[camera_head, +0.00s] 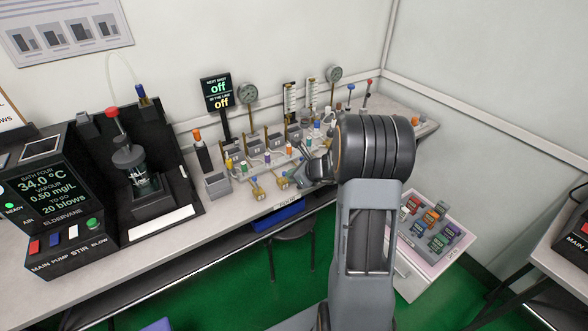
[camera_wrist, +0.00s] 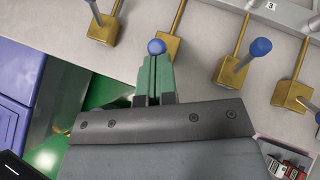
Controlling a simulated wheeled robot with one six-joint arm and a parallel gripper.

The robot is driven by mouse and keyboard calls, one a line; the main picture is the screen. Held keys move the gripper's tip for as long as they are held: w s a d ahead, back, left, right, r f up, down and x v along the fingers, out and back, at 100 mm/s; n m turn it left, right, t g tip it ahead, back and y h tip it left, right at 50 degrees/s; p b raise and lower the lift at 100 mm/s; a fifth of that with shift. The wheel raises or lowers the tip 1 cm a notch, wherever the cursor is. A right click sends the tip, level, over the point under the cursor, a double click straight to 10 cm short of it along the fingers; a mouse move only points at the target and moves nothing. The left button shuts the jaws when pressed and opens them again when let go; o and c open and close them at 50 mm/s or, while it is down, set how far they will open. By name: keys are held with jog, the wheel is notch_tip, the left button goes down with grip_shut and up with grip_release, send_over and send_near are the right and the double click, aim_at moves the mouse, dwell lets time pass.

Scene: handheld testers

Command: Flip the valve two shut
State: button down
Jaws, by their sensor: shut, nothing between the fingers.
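My gripper (camera_wrist: 155,62) is shut and empty, with its green fingers side by side in the wrist view. A brass pipe (camera_wrist: 176,18) runs toward that spot. To its right stands a brass valve (camera_wrist: 233,72) with its blue-knobbed lever tilted up and right. In the head view my gripper (camera_head: 308,183) is at the bench's front edge, beside small brass valves (camera_head: 258,193). The valve two label is not readable.
Another brass valve (camera_wrist: 104,30) lies left, and one more (camera_wrist: 292,96) lies right. A small plate marked 3 (camera_wrist: 271,5) is at the top. A sign (camera_head: 217,92) reads off twice. Gauges and flow tubes stand behind the valves; a black bath unit (camera_head: 45,200) is left.

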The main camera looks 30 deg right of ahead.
jog(key=r+p, duration=0.1)
jog(key=p, duration=0.1)
jog(key=r+g+p, duration=0.1)
jog(key=p, duration=0.2)
jog(key=shift+w+a, duration=0.1)
jog(key=shift+w, duration=0.3)
jog(key=g+p, duration=0.1)
jog(key=p, duration=0.2)
jog(key=w+g+p, duration=0.1)
jog(key=p, duration=0.2)
jog(key=shift+w+a+f+m+g+h+p, duration=0.1)
jog(key=shift+w+m+g+h+p, duration=0.2)
jog(key=shift+m+g+h+p, duration=0.1)
jog(key=shift+w+f+p, duration=0.2)
jog(key=shift+w+p, duration=0.1)
jog(key=shift+w, duration=0.35)
jog(key=shift+r, duration=0.2)
jog(key=shift+r+p, duration=0.6)
jog(key=shift+r, duration=0.05)
